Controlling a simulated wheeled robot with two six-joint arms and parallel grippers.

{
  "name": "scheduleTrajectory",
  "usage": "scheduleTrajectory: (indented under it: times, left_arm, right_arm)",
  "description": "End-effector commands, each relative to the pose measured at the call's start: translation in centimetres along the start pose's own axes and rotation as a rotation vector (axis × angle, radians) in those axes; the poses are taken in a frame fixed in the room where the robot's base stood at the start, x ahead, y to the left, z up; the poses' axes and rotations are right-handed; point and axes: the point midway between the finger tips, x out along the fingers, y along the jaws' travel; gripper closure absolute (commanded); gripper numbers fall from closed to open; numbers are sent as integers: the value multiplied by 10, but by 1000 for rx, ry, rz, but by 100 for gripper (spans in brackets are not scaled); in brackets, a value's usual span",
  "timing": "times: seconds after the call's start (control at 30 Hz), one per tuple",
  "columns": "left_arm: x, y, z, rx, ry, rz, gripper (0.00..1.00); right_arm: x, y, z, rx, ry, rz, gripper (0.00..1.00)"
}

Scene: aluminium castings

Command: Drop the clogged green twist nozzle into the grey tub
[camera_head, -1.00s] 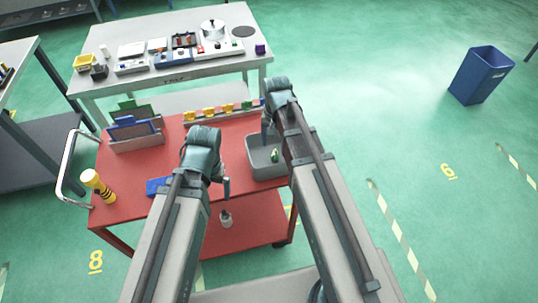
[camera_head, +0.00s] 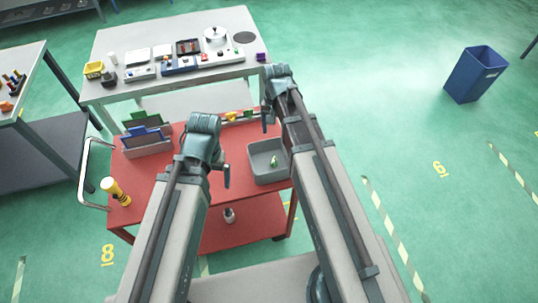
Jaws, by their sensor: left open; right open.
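The green twist nozzle (camera_head: 274,161) lies inside the grey tub (camera_head: 254,172), towards its right side. The tub sits on the right part of the red cart top. My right gripper (camera_head: 266,122) is open, above and behind the tub's back edge, apart from the nozzle. My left gripper (camera_head: 226,178) is open over the cart, left of the tub. Its fingers are small and partly hidden by its wrist.
A rack with yellow and green pieces (camera_head: 232,116) stands along the cart's back edge. A holder with green and blue boards (camera_head: 148,148) and a yellow-black cylinder (camera_head: 115,190) are at the left. A white table (camera_head: 190,84) stands behind. A blue bin (camera_head: 475,75) is far right.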

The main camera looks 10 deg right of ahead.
Motion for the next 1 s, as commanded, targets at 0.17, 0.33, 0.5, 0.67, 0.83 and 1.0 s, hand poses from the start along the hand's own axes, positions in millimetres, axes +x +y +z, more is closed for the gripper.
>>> scheduleTrajectory:
  times: [0.17, 0.33, 0.5, 0.67, 0.83, 1.0]
  left_arm:
    - [-18, -2, 1, -2, 0, 0, 0]
    - [-17, -2, 1, -2, 0, 1, 0]
    - [-16, -2, 1, -2, 0, 0, 0]
    - [-16, -2, 1, -2, 0, 0, 0]
    - [-10, -1, 1, -2, 0, 0, 0]
    - [3, 0, 0, -1, 0, 0, 0]
  right_arm:
    - [-18, 0, 0, 0, 0, 0, 30]
    - [-17, 0, 0, 0, 0, 0, 30]
    - [-17, 0, 0, 0, 0, 0, 30]
    - [-16, 0, 0, 0, 0, 0, 30]
    - [-10, 0, 0, 0, 0, 0, 30]
    - [3, 0, 0, 0, 0, 0, 30]
